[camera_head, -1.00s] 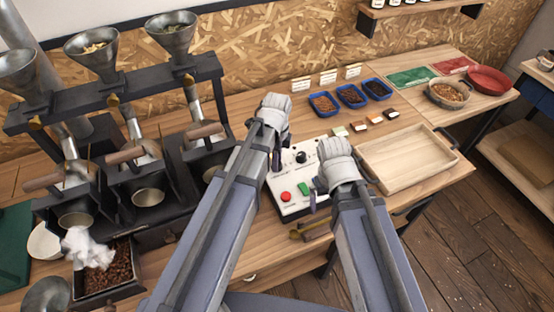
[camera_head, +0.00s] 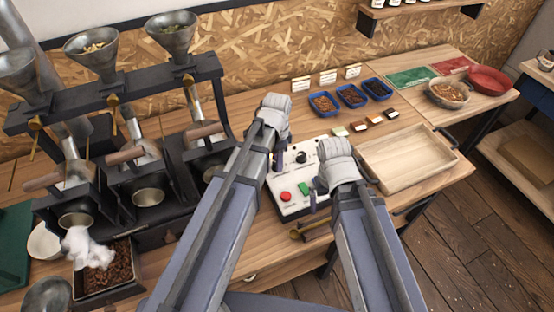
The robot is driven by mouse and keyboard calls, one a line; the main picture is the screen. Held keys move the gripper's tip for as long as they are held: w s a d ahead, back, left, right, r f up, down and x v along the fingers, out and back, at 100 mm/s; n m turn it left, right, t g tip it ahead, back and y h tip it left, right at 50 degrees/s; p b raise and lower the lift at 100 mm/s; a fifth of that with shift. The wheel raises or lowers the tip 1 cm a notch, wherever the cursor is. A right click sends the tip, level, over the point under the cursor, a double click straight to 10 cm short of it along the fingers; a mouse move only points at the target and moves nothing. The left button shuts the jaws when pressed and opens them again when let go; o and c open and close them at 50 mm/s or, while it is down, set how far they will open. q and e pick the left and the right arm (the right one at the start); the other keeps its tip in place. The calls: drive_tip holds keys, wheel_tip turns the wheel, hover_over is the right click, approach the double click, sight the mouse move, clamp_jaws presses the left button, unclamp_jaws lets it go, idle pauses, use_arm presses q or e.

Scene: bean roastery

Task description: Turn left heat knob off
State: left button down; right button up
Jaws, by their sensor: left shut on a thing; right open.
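The white control box (camera_head: 292,210) stands on the bench between my two arms. It has a black knob (camera_head: 300,157), a red button (camera_head: 286,196) and a green switch (camera_head: 304,188) on its top. My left gripper (camera_head: 277,163) points down at the box's far left part, shut on the left heat knob, which is mostly hidden by the gripper and arm. My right gripper (camera_head: 313,200) is open and empty, pointing down near the box's right side, beside the green switch. My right wrist hides part of the box.
A wooden tray (camera_head: 368,176) lies to the right of the box. Roasters with funnels (camera_head: 172,40) stand at the left. A bean drawer (camera_head: 122,268) has a white puff above it.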

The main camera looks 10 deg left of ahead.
use_arm(q)
drive_tip(key=n, duration=0.5)
drive_tip(key=shift+n, duration=2.5)
drive_tip(key=shift+c, duration=2.2)
unclamp_jaws()
wheel_tip(320, 180, up, 8)
drive_tip(key=p, duration=0.8)
drive_tip(key=shift+f, duration=0.1)
use_arm(e)
wheel_tip(320, 180, up, 8)
